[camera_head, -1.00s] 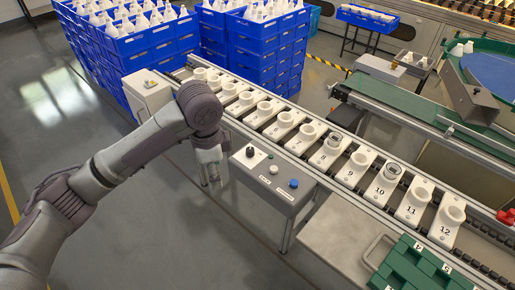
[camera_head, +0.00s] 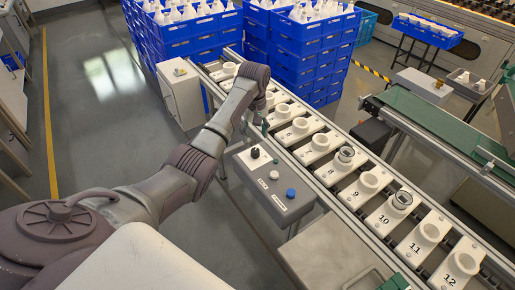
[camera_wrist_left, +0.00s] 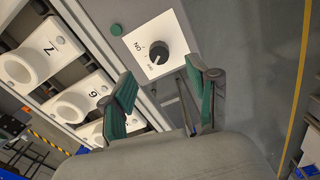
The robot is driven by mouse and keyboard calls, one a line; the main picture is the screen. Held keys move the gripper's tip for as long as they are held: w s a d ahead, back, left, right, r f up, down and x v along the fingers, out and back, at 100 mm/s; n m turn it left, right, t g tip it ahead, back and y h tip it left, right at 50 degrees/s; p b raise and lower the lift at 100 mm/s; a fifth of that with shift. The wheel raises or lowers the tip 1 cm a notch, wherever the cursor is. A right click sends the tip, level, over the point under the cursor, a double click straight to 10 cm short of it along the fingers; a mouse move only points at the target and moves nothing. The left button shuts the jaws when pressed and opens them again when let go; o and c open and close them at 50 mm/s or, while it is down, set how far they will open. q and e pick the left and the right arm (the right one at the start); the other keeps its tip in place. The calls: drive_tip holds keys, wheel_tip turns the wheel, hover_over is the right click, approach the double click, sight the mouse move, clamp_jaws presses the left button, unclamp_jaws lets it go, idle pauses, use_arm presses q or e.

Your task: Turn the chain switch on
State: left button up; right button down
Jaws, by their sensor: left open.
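The chain switch is a black rotary knob (camera_head: 255,152) on a white plate, on top of a grey control box (camera_head: 265,200) beside the conveyor. In the left wrist view the knob (camera_wrist_left: 159,53) sits beyond my fingertips, with ON and a second, hard-to-read label beside it. Which label it points to is too small to tell. My left gripper (camera_wrist_left: 163,82) is open, its green-padded fingers apart and empty, with the knob roughly between their lines. In the head view the left gripper (camera_head: 256,127) is small and partly hidden, just behind the knob.
The conveyor (camera_head: 345,216) with numbered white sockets runs close along the box. A white cabinet (camera_head: 182,98) and stacked blue crates (camera_head: 302,60) stand behind. Open floor lies left.

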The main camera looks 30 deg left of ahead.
sight(256, 151)
use_arm(q)
wheel_tip(256, 151, down, 6)
drive_tip(key=shift+d+f, duration=0.1)
drive_tip(key=shift+f, duration=0.6)
use_arm(e)
drive_tip(key=shift+w+d, duration=0.25)
drive_tip(key=shift+d, duration=0.65)
use_arm(q)
clamp_jaws()
use_arm(e)
drive_tip(key=shift+a+r, duration=0.1)
drive_tip(key=shift+a, duration=0.45)
